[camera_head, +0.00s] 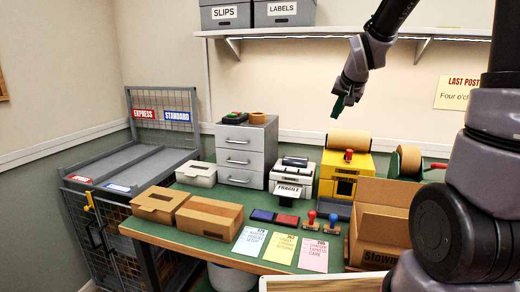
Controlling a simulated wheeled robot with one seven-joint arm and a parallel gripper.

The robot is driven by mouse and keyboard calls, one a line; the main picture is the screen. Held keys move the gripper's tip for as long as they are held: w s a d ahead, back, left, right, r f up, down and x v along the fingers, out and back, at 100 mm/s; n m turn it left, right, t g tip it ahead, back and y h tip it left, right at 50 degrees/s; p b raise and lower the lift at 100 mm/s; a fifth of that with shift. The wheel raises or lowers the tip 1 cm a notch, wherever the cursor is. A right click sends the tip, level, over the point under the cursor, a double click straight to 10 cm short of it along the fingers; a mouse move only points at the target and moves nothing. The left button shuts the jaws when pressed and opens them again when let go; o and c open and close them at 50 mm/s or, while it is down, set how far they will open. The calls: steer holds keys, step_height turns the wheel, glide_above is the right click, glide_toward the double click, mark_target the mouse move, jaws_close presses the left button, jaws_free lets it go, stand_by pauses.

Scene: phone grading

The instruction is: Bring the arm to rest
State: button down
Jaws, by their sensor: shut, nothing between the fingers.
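My gripper (339,106) hangs in the air at the upper right of the head view, below the wall shelf and above the yellow machine. Its dark fingers point down and to the left. They are shut with nothing between them. My arm comes in from the right side and bends over at the top. The gripper is clear of the bench and touches nothing that I can see.
The green bench (190,237) holds cardboard boxes (208,216), grey drawers (246,150), a label printer (291,177), a yellow machine (345,171), stamps (309,221), cards (282,247) and an open carton (385,222). A wall shelf (300,32) is above. A wire cage (115,235) stands left.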

steer(key=s+r, duration=0.4)
steer(key=s, duration=0.8)
steer(key=s+r+y, duration=0.1)
steer(key=s+r, duration=0.3)
steer(key=s, duration=0.9)
steer(key=shift+d+r+g+y, duration=0.25)
steer(key=shift+r+g+y, duration=0.05)
steer(key=shift+r+g, duration=0.1)
steer(key=shift+d, duration=0.1)
stand_by(0.8)
